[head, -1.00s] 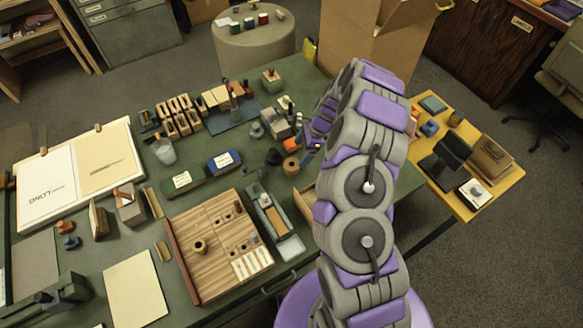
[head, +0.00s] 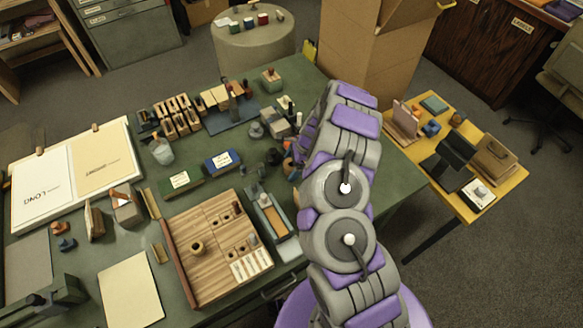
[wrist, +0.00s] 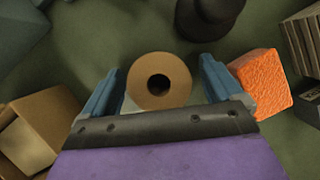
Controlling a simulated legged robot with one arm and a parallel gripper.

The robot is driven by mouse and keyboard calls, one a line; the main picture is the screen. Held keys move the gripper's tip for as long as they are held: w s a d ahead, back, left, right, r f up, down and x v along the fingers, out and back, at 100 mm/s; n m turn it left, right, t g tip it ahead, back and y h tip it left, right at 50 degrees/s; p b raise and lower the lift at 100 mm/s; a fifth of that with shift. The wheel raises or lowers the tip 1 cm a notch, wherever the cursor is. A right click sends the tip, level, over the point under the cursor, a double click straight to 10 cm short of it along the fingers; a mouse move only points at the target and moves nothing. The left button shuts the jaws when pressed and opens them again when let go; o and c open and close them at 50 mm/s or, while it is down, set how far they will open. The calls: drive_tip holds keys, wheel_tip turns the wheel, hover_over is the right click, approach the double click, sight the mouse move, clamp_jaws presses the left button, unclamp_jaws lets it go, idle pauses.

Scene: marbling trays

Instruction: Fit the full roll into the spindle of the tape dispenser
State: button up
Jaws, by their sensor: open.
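A tan roll (wrist: 159,81) with a dark round hole shows in the wrist view, seen end-on. My gripper (wrist: 160,72) is open, with one blue finger on each side of the roll. A gap shows between the roll and the fingers, so it is not gripped. In the head view my arm hides most of the gripper and the area around the roll. I cannot make out the tape dispenser or its spindle for certain in either view.
In the wrist view, an orange block (wrist: 260,82) sits close to the right finger, a tan box (wrist: 40,130) lies left, and a dark rounded object (wrist: 208,15) stands beyond. In the head view, a wooden board (head: 215,250) and a long grey tray (head: 268,215) lie left of my arm.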

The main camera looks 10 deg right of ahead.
drive_tip(key=c, duration=1.1)
drive_tip(key=shift+o, duration=0.2)
drive_tip(key=shift+r, duration=0.1)
